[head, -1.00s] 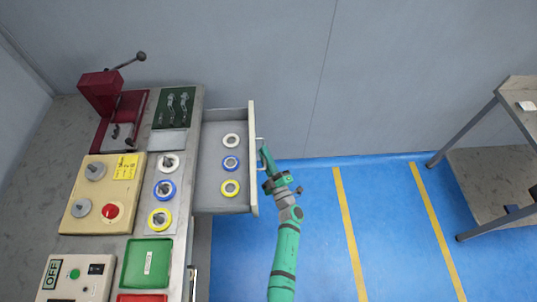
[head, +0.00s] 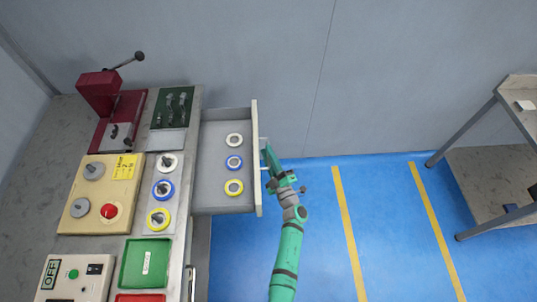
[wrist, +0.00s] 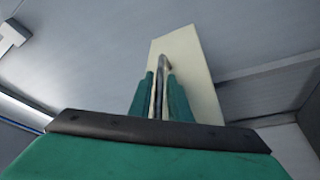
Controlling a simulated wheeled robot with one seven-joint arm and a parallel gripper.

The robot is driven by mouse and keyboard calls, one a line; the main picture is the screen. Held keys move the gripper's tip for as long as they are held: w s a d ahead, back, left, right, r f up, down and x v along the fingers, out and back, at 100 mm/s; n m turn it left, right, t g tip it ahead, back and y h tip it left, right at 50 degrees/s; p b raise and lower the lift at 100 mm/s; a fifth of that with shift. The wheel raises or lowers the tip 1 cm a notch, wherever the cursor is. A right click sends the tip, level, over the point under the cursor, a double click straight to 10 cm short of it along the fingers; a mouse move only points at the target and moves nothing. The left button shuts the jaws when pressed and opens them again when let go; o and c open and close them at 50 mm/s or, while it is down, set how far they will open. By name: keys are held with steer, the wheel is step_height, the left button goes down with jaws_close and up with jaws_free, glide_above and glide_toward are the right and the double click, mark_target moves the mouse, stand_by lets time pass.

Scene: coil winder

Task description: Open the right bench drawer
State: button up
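The right bench drawer (head: 219,200) is pulled out from the bench's right side in the head view. My green gripper (head: 267,160) is at that handle. In the wrist view, the handle (wrist: 159,88) stands between my two green fingers (wrist: 160,97), which are close on both sides of it. The front panel (wrist: 188,60) rises behind it. Finger contact is partly hidden.
The bench top holds a red press (head: 100,90), a beige control box (head: 103,190), a green tray (head: 147,263) and a switch box (head: 77,277). A grey table (head: 520,105) stands at the far right.

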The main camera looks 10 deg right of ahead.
steer(key=v, duration=1)
steer(key=shift+s, duration=0.35)
steer(key=shift+f, duration=0.2)
